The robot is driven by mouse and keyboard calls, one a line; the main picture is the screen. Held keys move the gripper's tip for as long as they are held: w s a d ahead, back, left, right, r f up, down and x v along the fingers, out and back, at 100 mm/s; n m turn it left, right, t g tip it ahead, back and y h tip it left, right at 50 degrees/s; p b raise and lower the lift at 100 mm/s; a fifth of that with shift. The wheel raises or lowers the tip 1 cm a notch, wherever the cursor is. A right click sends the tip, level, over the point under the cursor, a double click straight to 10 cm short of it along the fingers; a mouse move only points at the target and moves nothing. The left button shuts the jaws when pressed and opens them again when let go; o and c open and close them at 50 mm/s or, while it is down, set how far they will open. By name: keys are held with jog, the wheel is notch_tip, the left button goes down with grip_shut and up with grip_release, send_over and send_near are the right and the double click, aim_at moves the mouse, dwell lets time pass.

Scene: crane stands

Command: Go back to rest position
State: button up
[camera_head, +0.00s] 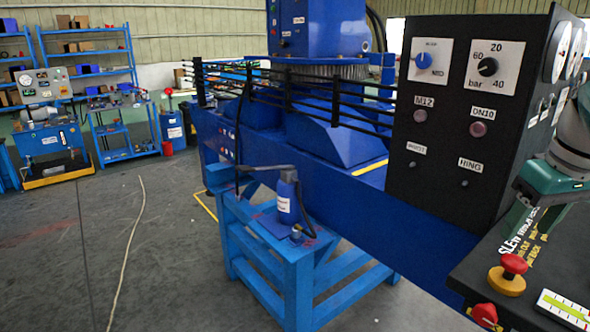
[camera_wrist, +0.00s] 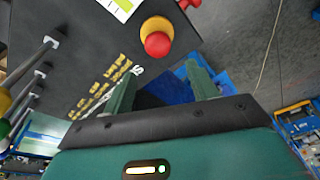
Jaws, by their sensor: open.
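My gripper (camera_wrist: 162,86) shows in the wrist view with its two green fingers spread apart. Nothing is between the fingers. In the head view the green hand of my gripper (camera_head: 525,205) is at the right edge, in front of the black control box (camera_head: 455,130) and above the dark panel (camera_head: 470,262). A red mushroom button on a yellow base (camera_head: 508,275) sits on that panel below the hand. The button also shows in the wrist view (camera_wrist: 157,40), beyond the fingers and apart from them.
A blue stand (camera_head: 270,255) with a blue bottle (camera_head: 287,200) is at centre. The large blue crane frame (camera_head: 400,215) runs behind it to the right. A hose (camera_head: 127,250) lies on the open grey floor at left. Blue shelves (camera_head: 85,50) stand at the back.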

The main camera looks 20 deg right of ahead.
jog(key=shift+t, duration=0.4)
jog(key=w+a+f, duration=0.1)
jog(key=a, duration=0.1)
jog(key=w+a+f, duration=0.1)
jog(key=a, duration=0.1)
jog(key=w+a+f, duration=0.1)
jog(key=a, duration=0.1)
jog(key=shift+a+f, duration=0.15)
jog(key=shift+a, duration=0.25)
jog(key=a+f+t, duration=0.1)
jog(key=a+f, duration=0.6)
jog(key=a, duration=0.4)
jog(key=a+f+n+t, duration=0.1)
jog(key=a+f, duration=0.7)
jog(key=a, duration=0.4)
jog(key=shift+s+a+f+t, duration=0.15)
jog(key=shift+s+a+t, duration=0.15)
jog(key=shift+s, duration=0.05)
